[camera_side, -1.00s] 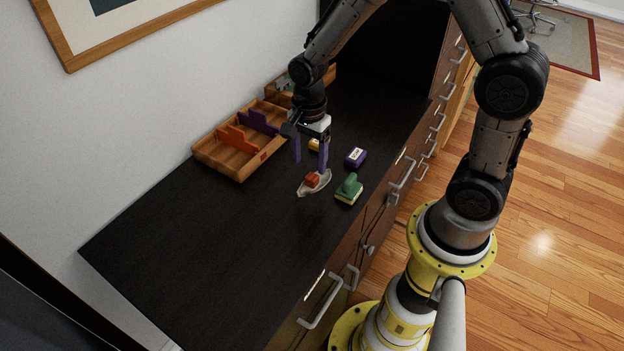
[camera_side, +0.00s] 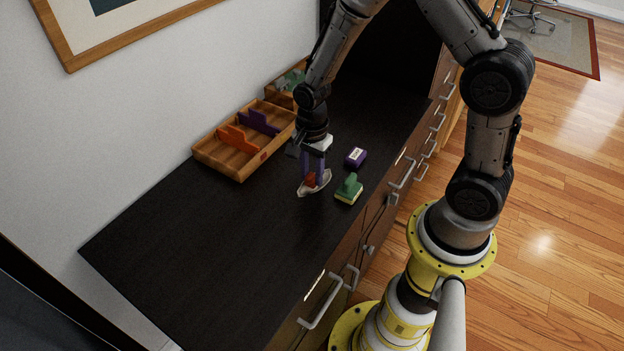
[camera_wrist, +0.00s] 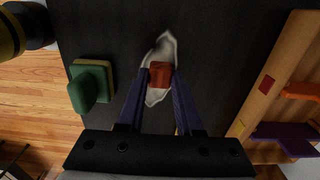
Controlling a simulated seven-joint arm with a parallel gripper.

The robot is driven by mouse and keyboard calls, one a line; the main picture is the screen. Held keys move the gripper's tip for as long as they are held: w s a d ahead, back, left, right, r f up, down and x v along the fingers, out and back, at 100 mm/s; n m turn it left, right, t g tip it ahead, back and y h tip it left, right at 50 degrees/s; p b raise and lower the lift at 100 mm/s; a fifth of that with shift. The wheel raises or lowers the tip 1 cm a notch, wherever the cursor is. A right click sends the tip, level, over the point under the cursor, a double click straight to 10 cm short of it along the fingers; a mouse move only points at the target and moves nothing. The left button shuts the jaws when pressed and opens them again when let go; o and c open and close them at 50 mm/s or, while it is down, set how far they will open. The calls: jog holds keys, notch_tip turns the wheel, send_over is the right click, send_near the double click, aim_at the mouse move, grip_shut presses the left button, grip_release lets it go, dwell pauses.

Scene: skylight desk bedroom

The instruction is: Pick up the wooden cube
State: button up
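A small red-orange cube (camera_side: 310,180), the only one I see that fits the wooden cube, sits on a pale, boat-shaped dish (camera_side: 325,184) on the dark desk top. In the wrist view the cube (camera_wrist: 160,75) lies over the middle of the dish (camera_wrist: 164,46). My gripper (camera_side: 313,178) is down at the cube, with its purple fingers on either side. In the wrist view the fingertips (camera_wrist: 161,74) press close against both sides of the cube. The gripper looks shut on it. The cube's lower part is hidden in the side view.
A green block with a yellowish base (camera_side: 349,189) stands close to the dish. A wooden tray (camera_side: 241,175) with orange and purple dividers and another wooden box (camera_side: 274,95) stand by the wall. The desk's near left is clear.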

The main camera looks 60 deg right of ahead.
grip_shut()
jog(key=shift+r, duration=0.1)
